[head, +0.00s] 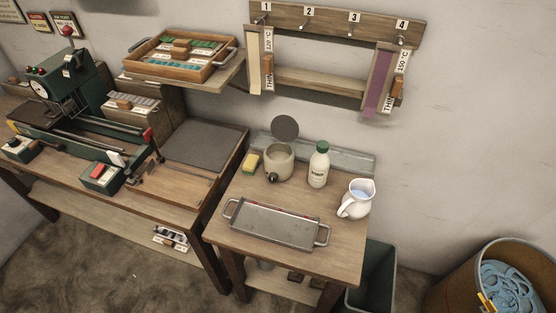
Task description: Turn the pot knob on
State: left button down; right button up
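The pot (279,162) is a small round beige-grey vessel at the back of the small wooden table. Its round dark lid (285,128) stands raised above it at the back. A small dark knob (272,177) shows low on the pot's front; its setting is too small to tell. Neither of my grippers is in the head view, and nothing touches the pot.
On the small table (244,192), a yellow-green sponge (250,162), a white bottle with green cap (319,165) and a white jug (356,199) stand around the pot. A metal tray (275,225) lies in front. A green machine (75,115) stands on the left bench.

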aim_at(273, 177)
jog(key=j+z, duration=0.1)
jog(key=z, duration=0.6)
jog(key=j+z, duration=0.45)
jog(key=j, duration=0.3)
jog(key=j+z, duration=0.5)
jog(key=j, duration=0.25)
